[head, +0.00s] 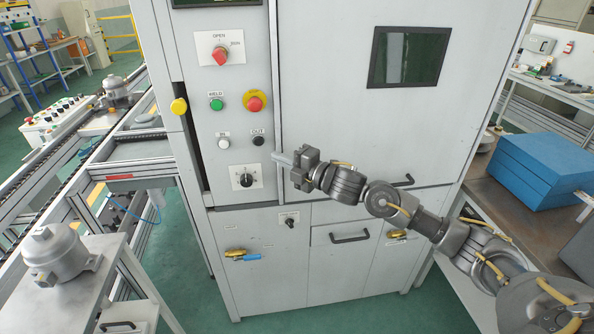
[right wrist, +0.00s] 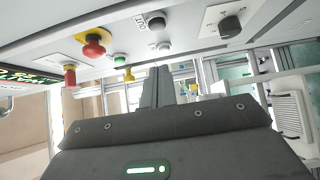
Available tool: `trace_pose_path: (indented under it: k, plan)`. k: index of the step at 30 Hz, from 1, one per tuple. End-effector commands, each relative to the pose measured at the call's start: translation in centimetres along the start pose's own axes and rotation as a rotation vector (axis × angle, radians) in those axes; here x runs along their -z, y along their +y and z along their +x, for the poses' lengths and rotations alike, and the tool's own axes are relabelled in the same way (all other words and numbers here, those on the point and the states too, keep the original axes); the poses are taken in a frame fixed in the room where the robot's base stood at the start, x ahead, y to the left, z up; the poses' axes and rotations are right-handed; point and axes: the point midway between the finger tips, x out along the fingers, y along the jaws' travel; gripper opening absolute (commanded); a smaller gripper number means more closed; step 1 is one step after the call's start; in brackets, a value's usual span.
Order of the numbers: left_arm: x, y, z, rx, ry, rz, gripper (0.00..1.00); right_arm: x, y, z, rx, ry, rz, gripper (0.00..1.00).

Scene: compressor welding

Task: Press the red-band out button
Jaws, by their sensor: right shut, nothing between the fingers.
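The button labelled OUT (head: 258,141) is a small dark knob on the grey cabinet's control panel; no red band is clear on it. It also shows at the top of the right wrist view (right wrist: 157,22). A white button (head: 224,143) sits to its left. My right gripper (head: 276,158) is shut and empty, its fingertips pointing left at the panel, just below and right of the OUT button. In the right wrist view its fingers (right wrist: 158,85) reach up towards the panel and look apart from the button. My left gripper is not in view.
Near the OUT button are a red emergency knob (head: 254,102), a green WELD button (head: 217,104), a black rotary knob (head: 245,180) and a red OPEN switch (head: 220,56). A yellow knob (head: 179,106) stands at the panel's left edge. Blue boxes (head: 545,170) lie on the right bench.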

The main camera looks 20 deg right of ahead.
Motion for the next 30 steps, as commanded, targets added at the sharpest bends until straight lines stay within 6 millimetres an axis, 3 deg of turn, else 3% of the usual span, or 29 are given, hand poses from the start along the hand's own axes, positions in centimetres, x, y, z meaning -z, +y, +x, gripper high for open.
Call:
trace_pose_path:
  k: [3,9,30]
  plan:
    - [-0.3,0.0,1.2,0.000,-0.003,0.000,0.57,-0.1,-0.4,-2.4,0.002,-0.002,-0.003,0.00]
    - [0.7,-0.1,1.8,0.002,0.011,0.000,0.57,-0.1,-0.2,-4.3,0.003,-0.002,-0.001,0.00]
    - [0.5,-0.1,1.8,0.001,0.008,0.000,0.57,0.1,-0.1,-4.5,0.003,0.003,0.000,0.00]
